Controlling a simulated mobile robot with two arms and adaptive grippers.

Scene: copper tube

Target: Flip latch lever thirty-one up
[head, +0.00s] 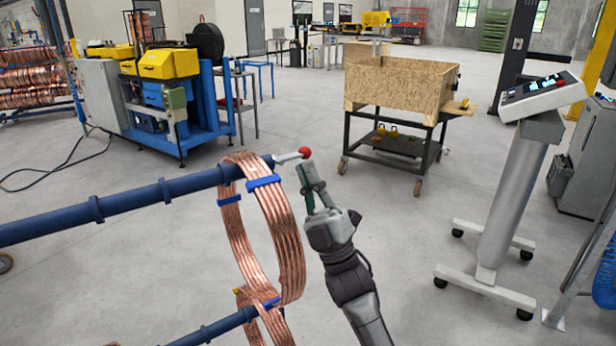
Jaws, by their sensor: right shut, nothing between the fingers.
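The latch lever (288,157) sits at the end of the upper blue bar (150,192). It has a light grey stem and a red ball knob (305,152), and it points outward to the right, roughly in line with the bar. My right gripper (308,178) is shut and empty, with its fingertips just below the red knob. I cannot tell whether the fingers touch the knob. A copper tube coil (237,230) with blue bands hangs on the bar behind the lever. My left gripper does not show.
A lower blue bar (225,325) carries another copper coil below. A control console (515,190) on a wheeled stand is at the right. A cart with a wooden box (400,85) stands behind. A blue machine (165,95) is at the back left. Open floor lies between them.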

